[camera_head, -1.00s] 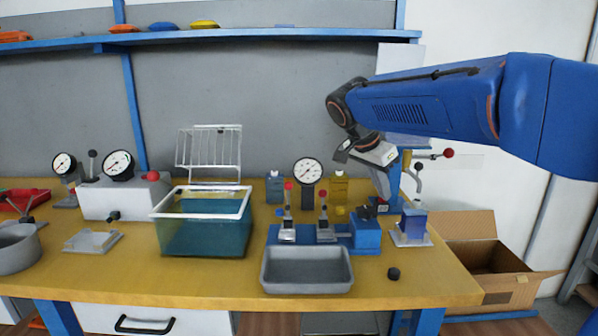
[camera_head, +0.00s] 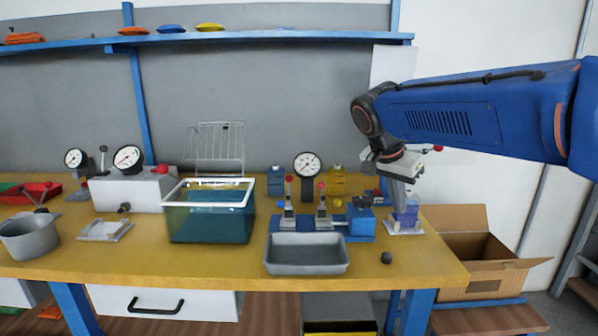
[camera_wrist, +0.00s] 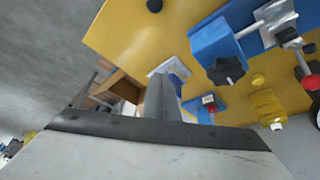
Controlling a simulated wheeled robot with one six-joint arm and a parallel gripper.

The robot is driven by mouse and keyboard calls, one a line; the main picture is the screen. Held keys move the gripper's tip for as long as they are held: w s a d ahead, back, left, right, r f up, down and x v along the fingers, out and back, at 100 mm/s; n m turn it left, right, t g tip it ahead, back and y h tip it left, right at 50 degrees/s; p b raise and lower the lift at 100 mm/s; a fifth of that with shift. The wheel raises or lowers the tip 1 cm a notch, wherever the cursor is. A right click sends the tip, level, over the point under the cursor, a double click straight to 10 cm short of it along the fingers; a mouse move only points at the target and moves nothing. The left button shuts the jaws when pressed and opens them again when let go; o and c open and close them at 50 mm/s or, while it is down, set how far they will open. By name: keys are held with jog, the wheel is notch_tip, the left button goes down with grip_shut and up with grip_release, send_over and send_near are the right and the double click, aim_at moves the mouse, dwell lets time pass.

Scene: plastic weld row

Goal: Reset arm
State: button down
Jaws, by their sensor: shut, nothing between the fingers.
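My gripper (camera_head: 399,196) hangs from the blue arm at the right of the head view, pointing down over the right end of the yellow bench. Its fingers are together and hold nothing. They cover part of the small blue-and-white fixture (camera_head: 408,222) behind or below them; I cannot tell the gap. In the wrist view, the shut fingers of my gripper (camera_wrist: 162,92) show as one grey piece at the centre, with the bench beyond.
The bench (camera_head: 180,262) carries a blue clamp fixture (camera_head: 361,224), a grey tray (camera_head: 306,268), a black knob (camera_head: 386,258), a teal water tank (camera_head: 207,226) and a grey pot (camera_head: 28,240). An open cardboard box (camera_head: 478,288) stands right of the bench. A shelf (camera_head: 250,38) runs above.

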jog(key=s+d+f+n+y, duration=0.1)
jog(key=s+f+n, duration=0.2)
jog(key=s, duration=0.6)
jog(key=s+d+f+n+t+y, duration=0.1)
jog(key=s+d+f+n, duration=0.1)
jog(key=s+f, duration=0.5)
jog(key=s+d+f+n+t+y, duration=0.1)
jog(key=s+f+n, duration=0.4)
jog(key=s, duration=0.5)
jog(key=shift+s+d+f+y, duration=0.35)
jog(key=shift+d+f+y, duration=0.15)
jog(key=shift+f, duration=0.1)
